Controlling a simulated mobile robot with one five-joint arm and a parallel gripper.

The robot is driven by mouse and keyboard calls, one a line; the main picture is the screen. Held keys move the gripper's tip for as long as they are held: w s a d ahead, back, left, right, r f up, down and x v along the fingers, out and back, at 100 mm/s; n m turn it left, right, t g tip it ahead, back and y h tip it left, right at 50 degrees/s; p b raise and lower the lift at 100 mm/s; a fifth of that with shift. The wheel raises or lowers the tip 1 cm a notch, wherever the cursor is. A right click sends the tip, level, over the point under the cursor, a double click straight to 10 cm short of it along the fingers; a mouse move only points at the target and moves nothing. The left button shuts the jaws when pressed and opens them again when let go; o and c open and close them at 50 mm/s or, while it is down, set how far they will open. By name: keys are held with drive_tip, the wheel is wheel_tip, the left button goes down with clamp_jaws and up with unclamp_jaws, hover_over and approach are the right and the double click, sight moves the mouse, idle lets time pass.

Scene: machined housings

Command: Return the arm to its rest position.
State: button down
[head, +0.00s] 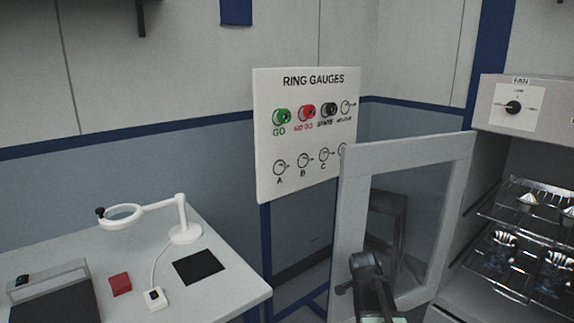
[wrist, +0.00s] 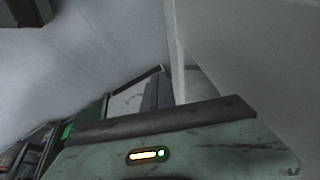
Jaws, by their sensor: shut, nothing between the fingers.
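My dark arm (head: 370,285) shows at the bottom of the head view, right of the middle, in front of a grey-framed clear door (head: 355,215). It looks folded, and its lower part runs out of the picture. My gripper (wrist: 30,12) shows only as a dark shape at the top left of the wrist view. It is shut with nothing in it. The wrist view looks across my own green body with its small lit indicator.
The open door stands close to my arm. Right of it is a cabinet with a fan panel (head: 515,108) and wire racks (head: 525,240) holding metal parts. A ring gauge board (head: 305,135) stands behind. At left, a white table (head: 225,275) carries a magnifier lamp (head: 185,232).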

drive_tip(key=s+a+f+n+g+y, duration=0.1)
drive_tip(key=s+a+n+g+y, duration=0.2)
drive_tip(key=s+a+n, duration=1.05)
wheel_tip(320, 180, up, 15)
drive_tip(key=p, duration=1.5)
drive_tip(key=shift+w+f, duration=0.15)
drive_tip(key=shift+w, duration=0.25)
drive_tip(key=shift+d+n, duration=0.1)
drive_tip(key=shift+n, duration=0.15)
